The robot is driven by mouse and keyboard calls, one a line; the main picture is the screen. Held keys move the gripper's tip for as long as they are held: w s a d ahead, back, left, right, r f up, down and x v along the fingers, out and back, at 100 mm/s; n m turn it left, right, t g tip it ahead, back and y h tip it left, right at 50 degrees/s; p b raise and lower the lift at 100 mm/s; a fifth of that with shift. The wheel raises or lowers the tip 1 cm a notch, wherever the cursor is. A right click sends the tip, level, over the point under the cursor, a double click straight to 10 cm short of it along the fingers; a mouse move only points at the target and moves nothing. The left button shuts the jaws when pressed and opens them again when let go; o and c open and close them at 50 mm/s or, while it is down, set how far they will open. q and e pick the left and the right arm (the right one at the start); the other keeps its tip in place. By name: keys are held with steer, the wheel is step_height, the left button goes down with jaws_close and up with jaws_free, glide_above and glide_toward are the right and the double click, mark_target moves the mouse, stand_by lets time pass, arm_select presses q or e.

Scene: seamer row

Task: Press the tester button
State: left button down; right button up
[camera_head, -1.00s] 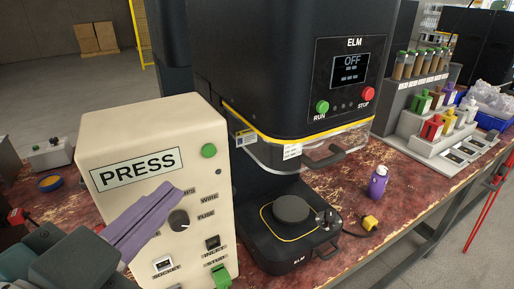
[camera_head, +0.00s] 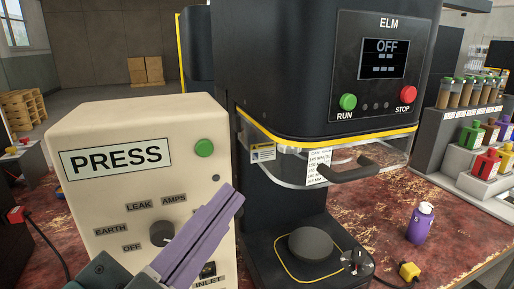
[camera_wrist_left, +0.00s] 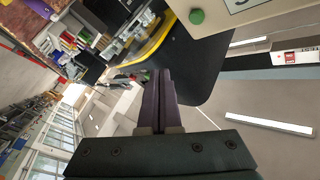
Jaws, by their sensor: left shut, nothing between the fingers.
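The tester is a cream box (camera_head: 85,205) with a PRESS label (camera_head: 116,159) on its front. A round green button (camera_head: 204,148) sits to the right of that label, near the top right of the face. The button also shows at the top of the left wrist view (camera_wrist_left: 196,16). My left gripper (camera_head: 238,196) has purple fingers, shut with nothing between them. In the head view its tips are below and to the right of the button, in front of the box's right edge, apart from the button. My right gripper is not in view.
A black ELM machine (camera_head: 300,60) stands just right of the tester, with a clear guard and round plate (camera_head: 311,243). It has its own green RUN button (camera_head: 348,102) and red STOP button (camera_head: 408,94). A purple bottle (camera_head: 420,222) stands on the worn red bench (camera_head: 450,230).

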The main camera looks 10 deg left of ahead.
mark_target(205, 149)
arm_select(q)
steer(key=shift+w+a+b, duration=0.15)
steer(key=shift+w+a, duration=0.6)
steer(key=shift+w, duration=0.4)
steer(key=shift+w+a+b, duration=0.2)
steer(key=shift+w+a, duration=0.6)
steer(key=shift+w, duration=0.35)
steer(key=shift+w+a+b, duration=0.15)
steer(key=shift+w+a, duration=0.6)
steer(key=shift+w, duration=0.4)
steer(key=shift+w+a, duration=0.25)
steer(key=shift+w, duration=0.1)
steer(key=shift+w+a, duration=0.25)
steer(key=shift+w, duration=0.1)
steer(key=shift+s+d, duration=0.1)
steer(key=shift+s, duration=0.05)
steer(key=shift+s+d+p, duration=0.4)
steer(key=shift+s, duration=0.15)
stand_by(0.3)
